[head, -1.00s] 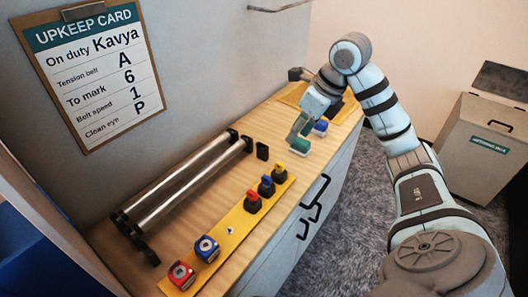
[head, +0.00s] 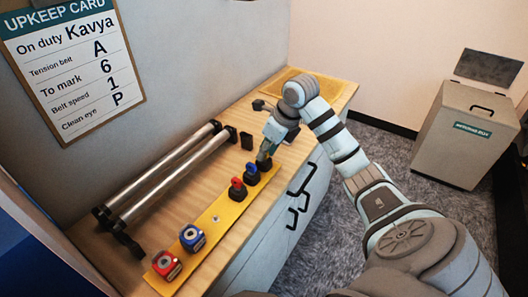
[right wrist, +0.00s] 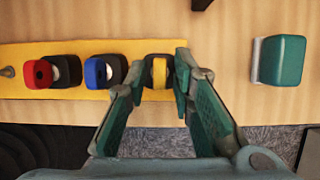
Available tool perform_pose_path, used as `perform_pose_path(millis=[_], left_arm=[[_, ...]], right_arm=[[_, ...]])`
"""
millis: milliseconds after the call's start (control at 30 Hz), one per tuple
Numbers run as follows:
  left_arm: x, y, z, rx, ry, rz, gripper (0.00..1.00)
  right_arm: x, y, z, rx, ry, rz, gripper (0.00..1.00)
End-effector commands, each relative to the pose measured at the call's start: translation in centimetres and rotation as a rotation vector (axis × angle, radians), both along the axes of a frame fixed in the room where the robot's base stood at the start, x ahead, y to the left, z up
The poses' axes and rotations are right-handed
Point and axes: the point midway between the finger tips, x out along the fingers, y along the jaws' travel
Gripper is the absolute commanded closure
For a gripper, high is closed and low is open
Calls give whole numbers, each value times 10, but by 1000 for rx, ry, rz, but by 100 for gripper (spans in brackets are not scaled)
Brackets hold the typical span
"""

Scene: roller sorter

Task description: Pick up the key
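Three keys with coloured heads stand in dark holders on the yellow strip (head: 210,232): a red key (head: 237,184), a blue key (head: 252,170) and a yellow key (right wrist: 160,72). In the head view the yellow key is hidden by my right gripper (head: 264,160). In the right wrist view my right gripper (right wrist: 160,85) is open, with one finger on each side of the yellow key's head. I cannot tell whether the fingers touch it. The red key (right wrist: 40,73) and blue key (right wrist: 100,70) stand to the left there. My left gripper is not in view.
A teal block (right wrist: 278,60) lies to the right of the yellow key. Two metal rollers (head: 165,180) lie along the bench behind the strip. A red cube (head: 166,264) and a blue cube (head: 192,238) sit at its near end. A bin (head: 465,135) stands beyond the bench.

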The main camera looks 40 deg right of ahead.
Motion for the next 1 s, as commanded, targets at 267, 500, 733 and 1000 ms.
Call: perform_pose_path(millis=[267,500,733,1000], left_arm=[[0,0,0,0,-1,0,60],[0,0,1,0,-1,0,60],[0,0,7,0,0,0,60],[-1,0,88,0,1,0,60]], right_arm=[[0,0,0,0,0,0,100],[0,0,4,0,-1,0,100],[1,0,42,-1,-5,0,100],[0,0,152,0,-1,0,100]])
